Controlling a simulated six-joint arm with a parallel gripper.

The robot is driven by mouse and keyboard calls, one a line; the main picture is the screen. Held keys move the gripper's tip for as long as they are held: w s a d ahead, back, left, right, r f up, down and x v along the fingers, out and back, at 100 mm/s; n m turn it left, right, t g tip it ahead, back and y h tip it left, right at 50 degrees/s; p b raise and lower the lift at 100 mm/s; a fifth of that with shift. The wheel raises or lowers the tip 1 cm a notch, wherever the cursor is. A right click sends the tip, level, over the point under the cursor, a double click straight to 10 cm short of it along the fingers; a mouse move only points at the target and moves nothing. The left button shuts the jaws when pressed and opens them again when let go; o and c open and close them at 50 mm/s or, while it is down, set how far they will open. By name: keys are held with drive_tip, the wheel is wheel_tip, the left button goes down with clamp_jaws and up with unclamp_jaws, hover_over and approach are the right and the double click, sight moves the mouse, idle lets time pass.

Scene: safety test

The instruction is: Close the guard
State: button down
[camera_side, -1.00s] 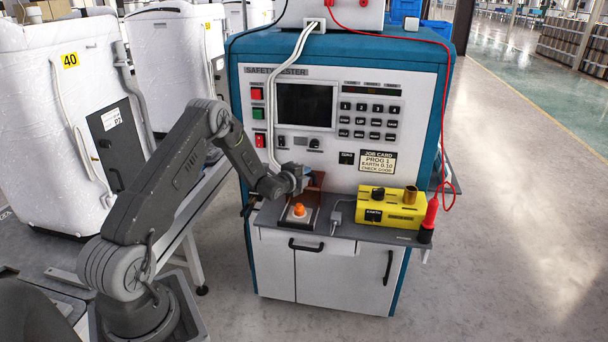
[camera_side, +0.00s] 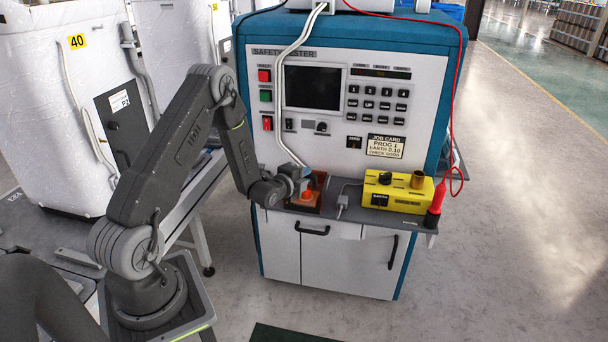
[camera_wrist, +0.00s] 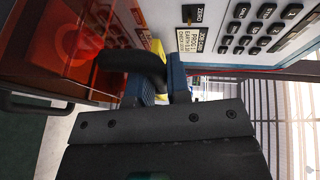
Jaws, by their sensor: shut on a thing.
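The guard (camera_side: 319,183) is a see-through amber cover on the left part of the tester's shelf. The orange button (camera_side: 307,196) is beside and below my gripper (camera_side: 298,181). In the wrist view the amber guard (camera_wrist: 35,68) fills the upper left, and the button (camera_wrist: 82,48) shows through it. A black curved handle (camera_wrist: 135,62) reaches between the blue fingers of my gripper (camera_wrist: 163,82), which is shut on it. My wrist hides part of the guard in the side view, so I cannot tell whether its edge touches the base.
A yellow box (camera_side: 398,191) stands right of the guard, with a grey plug and cable (camera_side: 343,198) between them. A red probe (camera_side: 436,203) is at the shelf's right end. The tester's panel (camera_side: 350,110) rises close behind. White cables hang near my wrist.

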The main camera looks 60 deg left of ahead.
drive_tip(key=c, duration=1.4)
unclamp_jaws()
drive_tip(key=shift+s+d, duration=0.1)
drive_tip(key=shift+d, duration=0.05)
drive_tip(key=v, duration=1.4)
